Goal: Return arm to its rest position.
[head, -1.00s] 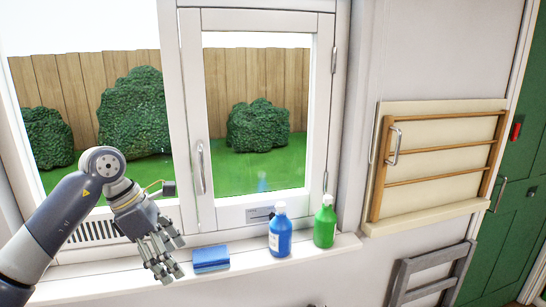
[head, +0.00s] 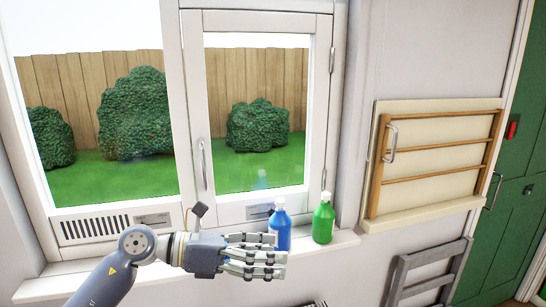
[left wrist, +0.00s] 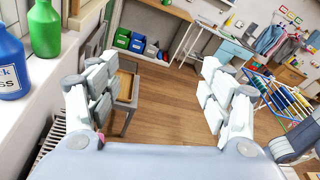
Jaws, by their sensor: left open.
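My left arm comes in from the lower left in the head view. Its gripper (head: 268,256) is in front of the window sill, with its fingers pointing right. In the left wrist view its two sets of fingers (left wrist: 160,100) stand wide apart with nothing between them but the floor beyond. The gripper covers the lower part of a blue bottle (head: 279,222) in the head view.
The window sill (head: 344,238) holds the blue bottle and a green bottle (head: 323,220). A folded wooden rack (head: 440,157) hangs on the wall at right. A grey chair frame (head: 430,268) stands below it. The left wrist view shows open wooden floor (left wrist: 165,110) and a drying rack (left wrist: 285,95).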

